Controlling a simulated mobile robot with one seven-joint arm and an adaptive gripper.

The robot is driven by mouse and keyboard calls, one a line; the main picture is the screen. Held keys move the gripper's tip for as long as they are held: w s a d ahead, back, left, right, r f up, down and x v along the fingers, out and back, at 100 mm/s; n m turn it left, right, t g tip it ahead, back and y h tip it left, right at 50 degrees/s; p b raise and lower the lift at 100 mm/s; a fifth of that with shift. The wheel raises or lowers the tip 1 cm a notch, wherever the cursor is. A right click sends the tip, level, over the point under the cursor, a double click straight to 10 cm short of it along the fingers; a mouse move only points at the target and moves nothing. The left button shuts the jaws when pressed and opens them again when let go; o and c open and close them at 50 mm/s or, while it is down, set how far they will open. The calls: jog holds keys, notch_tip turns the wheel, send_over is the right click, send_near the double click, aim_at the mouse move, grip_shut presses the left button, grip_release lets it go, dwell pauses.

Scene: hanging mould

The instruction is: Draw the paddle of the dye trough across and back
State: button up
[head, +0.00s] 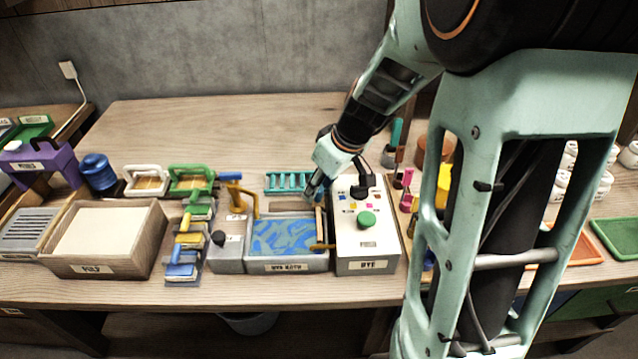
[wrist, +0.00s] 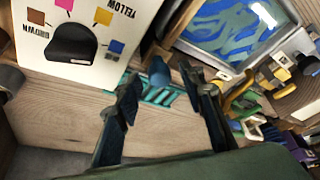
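The dye trough (head: 288,267) is a grey tray with blue marbled liquid, labelled as a dye bath; it also shows in the wrist view (wrist: 183,45). The paddle (head: 319,222) looks like a wooden bar along the trough's right side. In the wrist view a blue upright grip (wrist: 159,72) stands by the trough's back end; it seems to belong to the paddle, but the join is unclear. My gripper (head: 313,189) is at the trough's back right corner. In the wrist view its fingers (wrist: 160,85) are apart, with the blue grip appearing between their tips. Contact is not visible.
A white dye box (head: 367,255) with a green button and black spout stands right of the trough. A teal rack (head: 288,181) lies behind it. A grey block (head: 226,255) and a yellow-brown stand (head: 237,200) are at the left.

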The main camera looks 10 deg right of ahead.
grip_shut()
jog(key=a, duration=0.3)
jog(key=w+a, duration=0.1)
jog(key=a, duration=0.2)
jog(key=w+a, duration=0.1)
jog(key=a, duration=0.2)
jog(key=shift+a+r+p, duration=0.1)
jog(key=shift+p, duration=0.2)
jog(key=shift+o, duration=0.3)
grip_release()
jog(key=shift+a, duration=0.15)
jog(key=shift+s, duration=0.1)
